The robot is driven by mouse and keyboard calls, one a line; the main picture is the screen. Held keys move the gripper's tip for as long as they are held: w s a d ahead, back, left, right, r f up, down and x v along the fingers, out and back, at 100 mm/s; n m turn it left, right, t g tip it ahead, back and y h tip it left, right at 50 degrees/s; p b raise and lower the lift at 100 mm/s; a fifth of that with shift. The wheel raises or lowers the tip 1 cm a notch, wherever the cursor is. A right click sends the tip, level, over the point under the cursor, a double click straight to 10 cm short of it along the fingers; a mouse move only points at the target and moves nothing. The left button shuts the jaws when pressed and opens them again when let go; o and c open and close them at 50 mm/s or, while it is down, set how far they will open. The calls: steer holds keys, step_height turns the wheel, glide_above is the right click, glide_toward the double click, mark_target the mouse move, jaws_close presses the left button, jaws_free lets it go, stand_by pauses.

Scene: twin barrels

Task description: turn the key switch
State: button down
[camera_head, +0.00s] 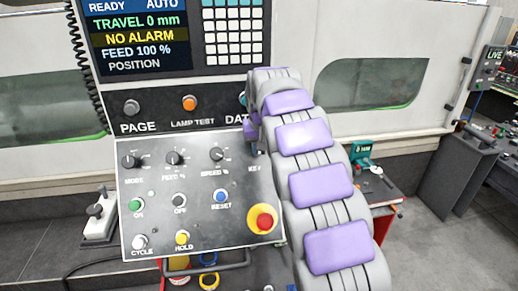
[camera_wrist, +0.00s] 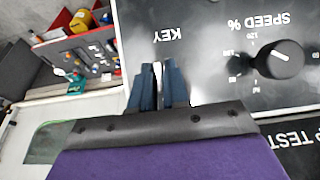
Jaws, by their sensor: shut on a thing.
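The key switch sits by the KEY label (camera_wrist: 167,34) on the grey control panel (camera_head: 135,213). In the wrist view my gripper (camera_wrist: 158,72) is at that label, its two dark blue fingers close together. The fingers are shut on the key, which is mostly hidden between them. A thin pale strip shows in the gap. The key's angle cannot be told. In the head view my purple-padded arm reaches up to the panel's right edge and covers the key switch.
Left of the key are the SPEED knob (camera_head: 217,154) and FEED knob (camera_head: 174,158). The red emergency stop (camera_head: 263,218) is below, close to my arm. The machine's screen (camera_head: 135,38) is above. A red tool cart (camera_head: 383,220) stands to the right.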

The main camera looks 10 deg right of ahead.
stand_by(0.3)
steer(key=c, duration=1.2)
jaws_free()
steer(key=shift+c, duration=0.2)
steer(key=p+v, duration=0.2)
steer(key=v, duration=1.5)
steer(key=shift+p, duration=0.4)
steer(key=shift+a, duration=0.1)
